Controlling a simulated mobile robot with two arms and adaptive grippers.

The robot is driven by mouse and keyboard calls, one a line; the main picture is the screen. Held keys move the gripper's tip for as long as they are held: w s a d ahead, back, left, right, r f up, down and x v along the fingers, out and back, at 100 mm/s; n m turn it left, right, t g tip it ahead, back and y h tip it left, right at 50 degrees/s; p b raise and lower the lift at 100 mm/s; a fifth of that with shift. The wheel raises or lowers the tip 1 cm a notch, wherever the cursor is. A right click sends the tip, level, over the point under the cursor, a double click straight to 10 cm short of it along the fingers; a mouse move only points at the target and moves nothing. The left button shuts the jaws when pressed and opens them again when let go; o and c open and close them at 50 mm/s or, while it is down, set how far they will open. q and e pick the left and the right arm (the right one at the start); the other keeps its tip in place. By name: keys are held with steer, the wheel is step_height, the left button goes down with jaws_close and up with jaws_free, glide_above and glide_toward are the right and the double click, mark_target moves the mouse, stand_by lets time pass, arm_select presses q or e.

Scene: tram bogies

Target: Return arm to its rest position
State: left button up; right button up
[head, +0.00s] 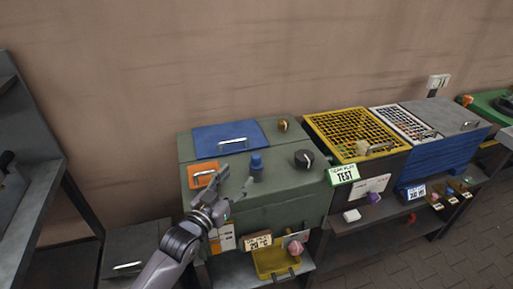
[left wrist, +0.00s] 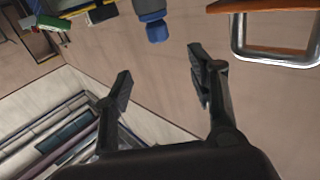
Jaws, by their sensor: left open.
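My left gripper (head: 222,204) reaches in from the lower left in the head view, over the left front of the green machine box (head: 290,188). In the left wrist view its two fingers (left wrist: 163,85) stand apart with nothing between them. An orange lid with a metal handle (head: 203,176) lies just behind the gripper in the head view; an orange edge and a large metal handle (left wrist: 275,45) show at the upper right in the wrist view. A blue knob (head: 257,165) stands to the gripper's right. My right gripper is in neither view.
On the green box are a blue lid (head: 229,138) with a handle and a black knob (head: 304,158). A yellow tray (head: 274,262) sits below its front. To the right stand a yellow grille box (head: 352,132) and a blue box (head: 440,160). The wall is behind.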

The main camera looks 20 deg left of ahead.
arm_select(q)
steer(key=s+d+f+g+y, duration=0.1)
steer(key=s+d+f+g, duration=0.1)
steer(key=s+f+g, duration=0.7)
steer(key=s+f+g+y, duration=0.1)
steer(key=s+f+g, duration=0.2)
steer(key=s, duration=0.8)
steer(key=s+f+g+y, duration=0.1)
steer(key=s+f+g, duration=0.15)
steer(key=s, duration=0.75)
step_height(320, 180, down, 26)
steer(key=s, duration=0.1)
steer(key=s+a+f+g, duration=0.2)
steer(key=s+a+f, duration=0.1)
steer(key=s+f, duration=1.4)
steer(key=shift+s+a, duration=0.15)
steer(key=shift+s, duration=0.05)
